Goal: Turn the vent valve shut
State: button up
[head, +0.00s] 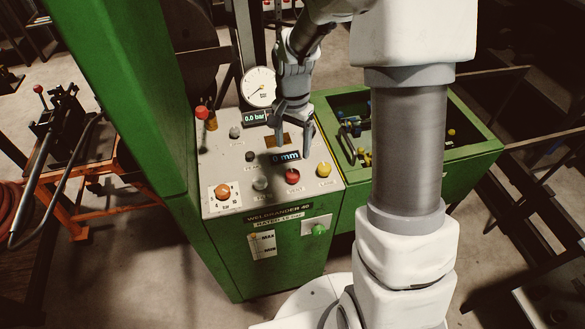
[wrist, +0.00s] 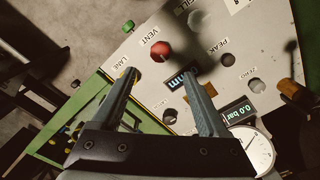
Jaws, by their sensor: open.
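The red vent valve knob (head: 292,176) sits near the front of the grey control panel (head: 222,165), with a VENT label by it. In the wrist view the red knob (wrist: 161,51) lies just beyond the fingertips, between their lines. My gripper (head: 295,147) is open and empty above the panel, behind the red knob in the head view. Its fingers (wrist: 161,76) also show in the wrist view, apart from the knob. Whether the valve stands open or shut is not clear from the knob's look.
A yellow knob (head: 324,170) stands right of the red one, close to one finger in the wrist view. Displays read 0.0 bar (head: 256,118) and 0 mm (head: 286,157). A gauge (head: 259,87) stands behind.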

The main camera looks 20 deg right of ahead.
aim_at(292, 173)
notch_tip(292, 173, down, 11)
jog(key=shift+r, duration=0.2)
grip_shut()
dwell(0.5)
